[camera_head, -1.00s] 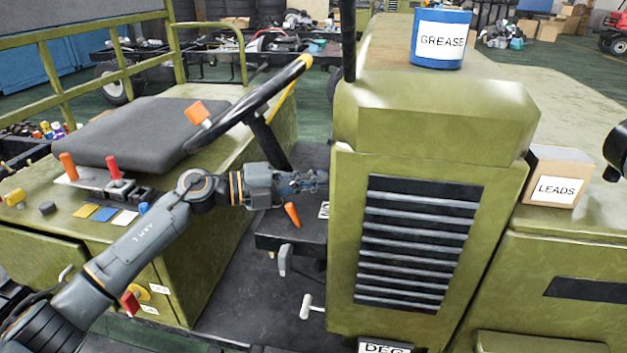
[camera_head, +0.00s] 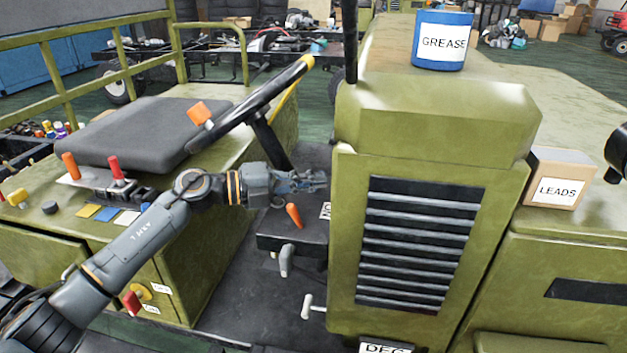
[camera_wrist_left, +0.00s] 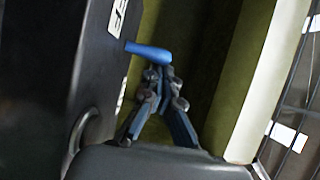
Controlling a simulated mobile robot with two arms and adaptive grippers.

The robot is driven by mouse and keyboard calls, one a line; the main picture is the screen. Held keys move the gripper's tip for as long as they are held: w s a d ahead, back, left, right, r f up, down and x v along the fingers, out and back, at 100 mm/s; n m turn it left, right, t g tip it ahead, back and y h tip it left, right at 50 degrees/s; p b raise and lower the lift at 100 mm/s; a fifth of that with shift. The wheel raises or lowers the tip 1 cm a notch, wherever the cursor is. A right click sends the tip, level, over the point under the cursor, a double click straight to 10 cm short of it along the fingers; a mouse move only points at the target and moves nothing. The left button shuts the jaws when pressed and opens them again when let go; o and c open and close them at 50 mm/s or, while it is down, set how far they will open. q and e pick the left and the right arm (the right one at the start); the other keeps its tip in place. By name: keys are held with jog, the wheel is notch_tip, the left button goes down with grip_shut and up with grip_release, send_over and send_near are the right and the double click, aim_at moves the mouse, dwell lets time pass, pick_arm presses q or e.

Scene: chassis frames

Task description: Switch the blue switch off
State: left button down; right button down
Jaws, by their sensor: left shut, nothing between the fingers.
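The blue switch (camera_wrist_left: 148,52) shows in the left wrist view as a short blue lever sticking out from the side of a dark panel (camera_wrist_left: 95,75) with white labels. In the head view I cannot make it out behind the gripper. My left gripper (camera_head: 322,181) is shut and empty, above the dark control box (camera_head: 285,238) between the seat base and the green grille housing. In the left wrist view the fingertips (camera_wrist_left: 165,78) are right at the lever's free end; I cannot tell whether they touch it.
An orange lever (camera_head: 293,215) stands on the same box, just below my gripper. The steering wheel (camera_head: 250,105) is above left. The green housing (camera_head: 345,230) is close to the right of my fingertips. A seat (camera_head: 135,135) and colored controls lie to the left.

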pick_arm(q)
jog(key=shift+w+a, duration=0.1)
jog(key=shift+a, duration=0.3)
jog(key=shift+a+f, duration=0.1)
jog(key=shift+a, duration=0.15)
jog(key=shift+w+a+b, duration=0.1)
jog(key=shift+a+b, duration=0.05)
jog(key=shift+b, duration=0.25)
jog(key=shift+f, duration=0.15)
jog(key=shift+a+n+h+b, duration=0.3)
jog(key=shift+h+b, duration=0.3)
jog(key=shift+b, duration=0.05)
jog(key=shift+a, duration=0.1)
jog(key=v, duration=1.1)
jog(key=shift+a, duration=0.4)
jog(key=shift+f, duration=0.15)
